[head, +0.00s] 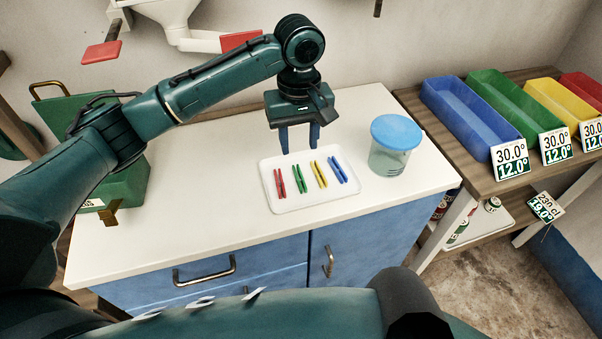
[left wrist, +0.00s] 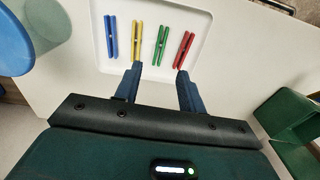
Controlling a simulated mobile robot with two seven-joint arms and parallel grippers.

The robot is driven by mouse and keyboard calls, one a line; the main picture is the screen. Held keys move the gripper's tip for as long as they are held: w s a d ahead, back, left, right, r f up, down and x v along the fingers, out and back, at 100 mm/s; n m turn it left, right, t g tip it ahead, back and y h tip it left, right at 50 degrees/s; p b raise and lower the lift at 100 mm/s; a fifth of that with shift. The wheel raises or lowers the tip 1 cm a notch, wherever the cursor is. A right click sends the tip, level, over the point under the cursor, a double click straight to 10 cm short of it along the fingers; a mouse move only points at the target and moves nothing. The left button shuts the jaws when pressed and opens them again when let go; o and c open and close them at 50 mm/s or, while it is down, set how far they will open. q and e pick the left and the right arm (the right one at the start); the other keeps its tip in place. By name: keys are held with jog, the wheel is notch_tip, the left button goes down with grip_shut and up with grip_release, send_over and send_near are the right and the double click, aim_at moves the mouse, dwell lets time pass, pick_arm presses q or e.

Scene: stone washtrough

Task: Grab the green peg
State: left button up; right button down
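The green peg (head: 299,179) lies on a white tray (head: 335,201) on the counter, between the red peg (head: 280,183) and the yellow peg (head: 319,174). A blue peg (head: 338,170) lies at the right of the row. My left gripper (head: 300,150) is open and empty, pointing down above the back of the tray. In the left wrist view the green peg (left wrist: 160,46) shows ahead of the gap between the fingertips (left wrist: 159,70), apart from both fingers. My right gripper is not in view.
A jar with a blue lid (head: 396,132) stands right of the tray. A green box (head: 122,187) is at the left end of the counter (head: 190,225). Blue, green, yellow and red bins (head: 465,112) stand on a shelf at right. The counter left of the tray is clear.

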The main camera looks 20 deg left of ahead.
aim_at(299, 176)
pick_arm(q)
notch_tip(299, 176, down, 9)
jog(key=shift+f, duration=0.15)
dwell(0.4)
jog(key=shift+c, duration=0.2)
grip_shut()
